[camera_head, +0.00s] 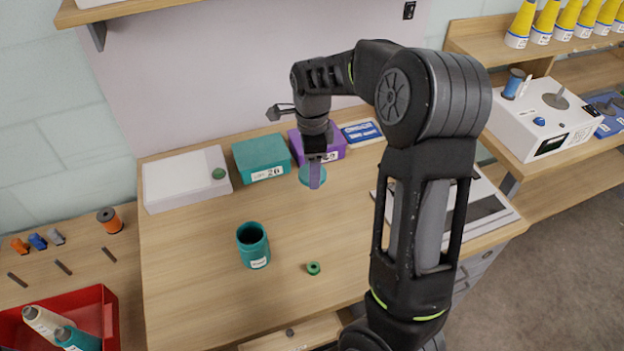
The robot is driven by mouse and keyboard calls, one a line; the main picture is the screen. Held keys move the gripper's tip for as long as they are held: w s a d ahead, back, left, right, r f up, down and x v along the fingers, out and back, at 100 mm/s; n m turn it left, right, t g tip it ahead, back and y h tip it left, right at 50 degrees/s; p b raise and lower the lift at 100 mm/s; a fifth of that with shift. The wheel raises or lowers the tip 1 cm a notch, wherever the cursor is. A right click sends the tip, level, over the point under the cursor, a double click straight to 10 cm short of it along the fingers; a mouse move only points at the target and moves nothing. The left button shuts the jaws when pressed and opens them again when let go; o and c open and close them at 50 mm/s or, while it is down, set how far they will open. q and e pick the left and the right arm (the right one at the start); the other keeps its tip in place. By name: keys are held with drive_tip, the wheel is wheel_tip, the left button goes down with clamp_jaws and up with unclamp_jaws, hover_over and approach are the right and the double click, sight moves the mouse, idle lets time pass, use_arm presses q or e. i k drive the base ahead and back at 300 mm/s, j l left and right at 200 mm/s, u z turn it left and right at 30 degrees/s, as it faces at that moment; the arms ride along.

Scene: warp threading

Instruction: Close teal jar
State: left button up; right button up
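The teal jar (253,246) stands upright and open on the wooden table, left of centre, with a pale label on its front. A flat teal disc (304,180), which looks like its lid, is behind and to the right of the jar. My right gripper (315,180) points down over the disc, and its fingers cover the disc's middle. I see the fingers edge-on, so I cannot tell whether they grip the disc or whether it is off the table. My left gripper is not in view.
A teal box (262,158), a purple box (328,146) and a white box (182,178) stand along the back of the table. A small green ring (313,268) lies right of the jar. A red bin (108,318) with spools is at lower left. The table's front left is clear.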

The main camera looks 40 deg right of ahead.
sight(256, 256)
drive_tip(key=k, duration=1)
